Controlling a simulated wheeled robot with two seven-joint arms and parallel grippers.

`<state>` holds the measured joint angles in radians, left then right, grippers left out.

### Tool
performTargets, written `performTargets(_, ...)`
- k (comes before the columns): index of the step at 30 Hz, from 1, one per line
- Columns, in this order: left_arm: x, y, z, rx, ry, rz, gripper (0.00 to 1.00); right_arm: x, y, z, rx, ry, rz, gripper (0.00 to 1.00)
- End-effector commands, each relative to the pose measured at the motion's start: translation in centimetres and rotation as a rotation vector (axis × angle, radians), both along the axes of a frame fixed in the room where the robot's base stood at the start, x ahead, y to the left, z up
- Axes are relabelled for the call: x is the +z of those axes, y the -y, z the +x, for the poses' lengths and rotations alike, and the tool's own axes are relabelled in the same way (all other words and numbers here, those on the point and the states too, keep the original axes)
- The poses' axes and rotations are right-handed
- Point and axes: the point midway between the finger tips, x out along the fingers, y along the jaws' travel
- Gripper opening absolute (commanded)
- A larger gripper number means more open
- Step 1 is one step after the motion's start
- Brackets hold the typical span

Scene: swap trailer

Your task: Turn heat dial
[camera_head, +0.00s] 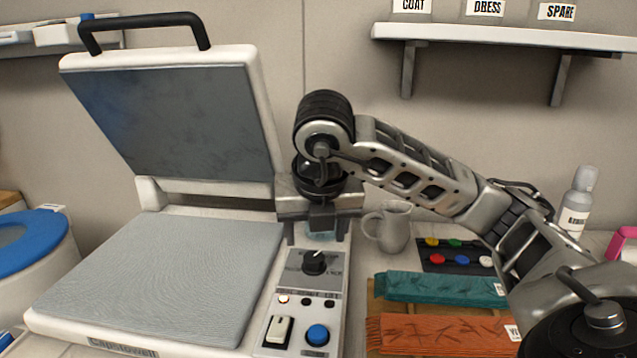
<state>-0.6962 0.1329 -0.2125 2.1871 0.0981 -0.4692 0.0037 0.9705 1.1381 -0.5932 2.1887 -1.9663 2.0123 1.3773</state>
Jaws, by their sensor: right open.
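The black heat dial (315,262) sits on the control panel (306,286) at the right side of the heat press (150,285). The press lid (180,115) stands raised. My right gripper (316,238) is open, pointing down just above and behind the dial. Its two fingers are apart and do not appear to touch the dial. A small greenish display shows partly between the fingers. My left gripper is out of view.
Below the dial are a rocker switch (278,331) and a blue button (317,335). A shelf (500,37) hangs above.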

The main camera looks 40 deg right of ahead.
Motion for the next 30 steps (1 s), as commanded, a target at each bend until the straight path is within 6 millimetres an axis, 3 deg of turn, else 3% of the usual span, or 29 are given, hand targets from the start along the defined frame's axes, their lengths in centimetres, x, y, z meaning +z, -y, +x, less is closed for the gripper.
performTargets(1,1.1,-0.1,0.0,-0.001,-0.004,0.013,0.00,2.3,-0.2,-0.4,-0.001,0.006,-0.004,0.59)
performTargets(3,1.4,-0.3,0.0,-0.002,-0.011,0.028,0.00,3.9,-0.6,-0.9,-0.001,0.006,-0.003,0.59)
performTargets(10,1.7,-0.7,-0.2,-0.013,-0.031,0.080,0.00,7.5,-1.7,-2.3,-0.001,0.002,0.000,0.59)
performTargets(16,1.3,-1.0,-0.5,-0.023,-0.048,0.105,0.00,8.6,-2.1,-2.8,-0.001,-0.001,0.001,0.59)
performTargets(30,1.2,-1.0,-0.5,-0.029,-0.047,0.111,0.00,8.5,-2.1,-2.9,-0.001,-0.001,0.000,0.59)
